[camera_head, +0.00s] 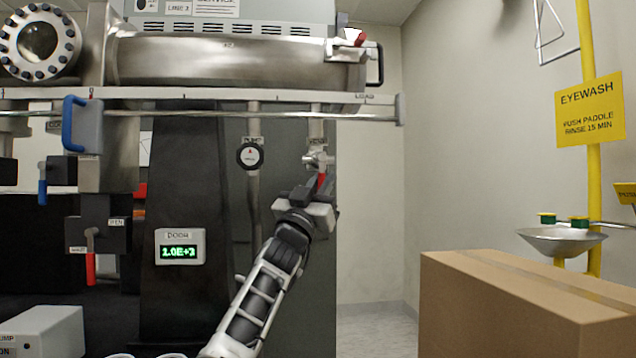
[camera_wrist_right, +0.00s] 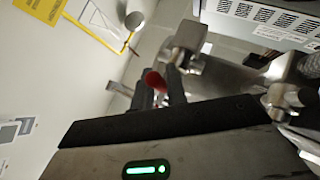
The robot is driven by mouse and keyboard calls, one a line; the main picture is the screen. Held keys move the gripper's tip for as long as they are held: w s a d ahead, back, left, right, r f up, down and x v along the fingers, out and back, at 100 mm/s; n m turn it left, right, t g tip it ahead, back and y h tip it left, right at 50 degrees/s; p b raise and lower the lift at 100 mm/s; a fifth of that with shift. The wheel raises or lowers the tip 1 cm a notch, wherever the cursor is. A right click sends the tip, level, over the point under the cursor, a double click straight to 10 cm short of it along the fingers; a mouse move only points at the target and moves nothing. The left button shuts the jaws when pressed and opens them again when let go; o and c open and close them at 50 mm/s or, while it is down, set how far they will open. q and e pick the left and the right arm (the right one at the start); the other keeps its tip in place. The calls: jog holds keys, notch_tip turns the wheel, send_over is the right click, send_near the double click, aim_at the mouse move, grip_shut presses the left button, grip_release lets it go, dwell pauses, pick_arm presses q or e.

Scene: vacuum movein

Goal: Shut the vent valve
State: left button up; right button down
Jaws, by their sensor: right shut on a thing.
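My right gripper (camera_head: 309,192) reaches up from below and is shut on the red lever. In the right wrist view, the lever's red end (camera_wrist_right: 154,80) shows at my dark fingers (camera_wrist_right: 163,88), with metal valve fittings (camera_wrist_right: 188,38) beyond. My left gripper is not in view.
The steel chamber (camera_head: 230,62) and its rail (camera_head: 385,108) run above the valve. A cardboard box (camera_head: 500,310) and eyewash bowl (camera_head: 562,240) stand right.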

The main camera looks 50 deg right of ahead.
jog(key=shift+w+a+r, duration=0.1)
jog(key=shift+w+a, duration=0.05)
jog(key=shift+w, duration=0.05)
jog(key=c, duration=1.7)
grip_release()
jog(key=shift+t, duration=0.3)
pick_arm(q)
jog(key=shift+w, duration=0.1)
pick_arm(e)
jog(key=shift+a, duration=0.1)
